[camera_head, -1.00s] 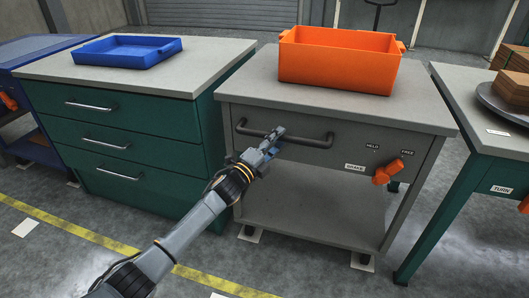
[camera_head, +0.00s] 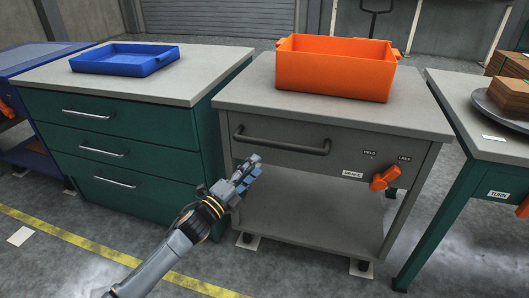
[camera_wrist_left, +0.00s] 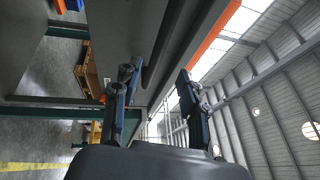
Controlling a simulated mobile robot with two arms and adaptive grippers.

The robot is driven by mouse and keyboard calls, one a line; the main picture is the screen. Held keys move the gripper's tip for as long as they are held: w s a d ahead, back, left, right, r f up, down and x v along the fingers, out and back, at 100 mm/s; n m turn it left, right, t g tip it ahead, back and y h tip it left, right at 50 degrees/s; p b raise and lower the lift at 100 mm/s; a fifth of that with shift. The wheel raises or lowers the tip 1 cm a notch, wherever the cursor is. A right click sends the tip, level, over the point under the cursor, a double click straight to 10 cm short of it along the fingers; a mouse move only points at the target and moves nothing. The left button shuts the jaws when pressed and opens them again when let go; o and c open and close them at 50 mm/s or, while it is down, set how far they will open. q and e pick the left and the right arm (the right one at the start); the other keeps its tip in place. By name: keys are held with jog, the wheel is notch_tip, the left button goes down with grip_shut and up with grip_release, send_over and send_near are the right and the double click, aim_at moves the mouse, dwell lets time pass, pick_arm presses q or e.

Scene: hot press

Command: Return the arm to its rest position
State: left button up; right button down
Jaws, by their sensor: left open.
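My left gripper (camera_head: 250,170) is in front of the grey cart, below and a little left of its dark bar handle (camera_head: 282,142). In the left wrist view the two fingers (camera_wrist_left: 152,85) stand apart with nothing between them. The gripper looks empty and clear of the handle. My left arm comes in from the bottom left of the head view. My right gripper is not in view.
The grey cart (camera_head: 300,220) carries an orange bin (camera_head: 335,72) and has an orange brake lever (camera_head: 385,176). A green drawer cabinet (camera_head: 130,135) with a blue tray (camera_head: 125,58) stands left. A green-legged table (camera_head: 470,125) stands right. Floor in front is clear.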

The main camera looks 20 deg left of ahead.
pick_arm(q)
jog(key=shift+s, duration=0.1)
